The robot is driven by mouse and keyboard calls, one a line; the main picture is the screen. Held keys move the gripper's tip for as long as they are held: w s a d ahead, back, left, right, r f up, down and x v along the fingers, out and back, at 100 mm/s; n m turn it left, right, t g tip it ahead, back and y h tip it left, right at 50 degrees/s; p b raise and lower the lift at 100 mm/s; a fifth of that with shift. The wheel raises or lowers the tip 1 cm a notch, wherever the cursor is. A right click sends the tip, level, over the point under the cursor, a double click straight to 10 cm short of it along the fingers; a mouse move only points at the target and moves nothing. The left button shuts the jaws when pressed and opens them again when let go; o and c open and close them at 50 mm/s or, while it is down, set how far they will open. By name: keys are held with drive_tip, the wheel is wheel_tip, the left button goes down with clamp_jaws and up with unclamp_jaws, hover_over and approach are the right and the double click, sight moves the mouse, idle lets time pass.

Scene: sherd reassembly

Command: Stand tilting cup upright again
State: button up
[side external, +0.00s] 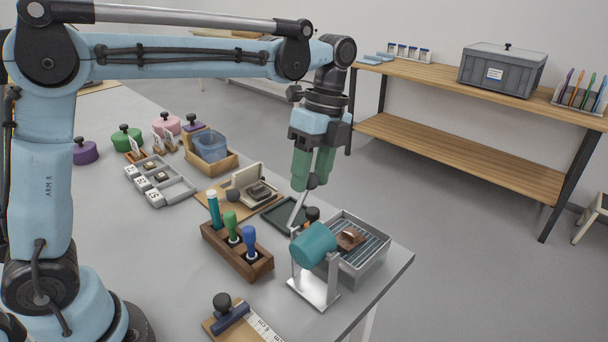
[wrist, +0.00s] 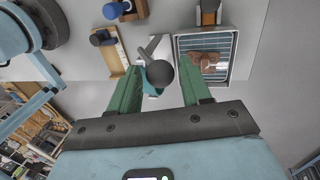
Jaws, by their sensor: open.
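The teal cup (side external: 314,244) is tipped on its side in a bright metal stand (side external: 316,288) near the table's front right corner. A slanted metal lever (side external: 299,210) rises beside the cup to a dark ball knob (side external: 313,181). My gripper (side external: 312,178) points down with its green fingers open around the knob. In the wrist view the knob (wrist: 159,70) shows between the two fingertips, with a gap on each side. The cup is mostly hidden behind the knob there.
A grey tray (side external: 366,262) with a slatted bottom and a brown sherd (side external: 350,239) stands right behind the cup stand. A wooden rack (side external: 237,254) of coloured-handled tools is to the left. A dark flat tray (side external: 287,214) lies behind. The table edge is close on the right.

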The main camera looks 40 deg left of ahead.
drive_tip(key=shift+s+f, duration=0.2)
drive_tip(key=shift+f, duration=0.5)
drive_tip(key=shift+s+r+t, duration=0.4)
drive_tip(key=shift+s+t, duration=0.05)
drive_tip(key=shift+s, duration=0.4)
drive_tip(key=shift+s+r+t, duration=0.35)
drive_tip(key=shift+s+t, duration=0.1)
drive_tip(key=shift+s, duration=0.35)
drive_tip(key=shift+s+r+t, duration=0.1)
drive_tip(key=shift+s+t, duration=0.5)
drive_tip(key=shift+s, duration=0.5)
drive_tip(key=shift+s+f+t, duration=1.65)
drive_tip(key=shift+s+t, duration=0.35)
drive_tip(key=shift+s, duration=1.35)
drive_tip(key=shift+v, duration=2.65)
drive_tip(key=shift+r, duration=0.1)
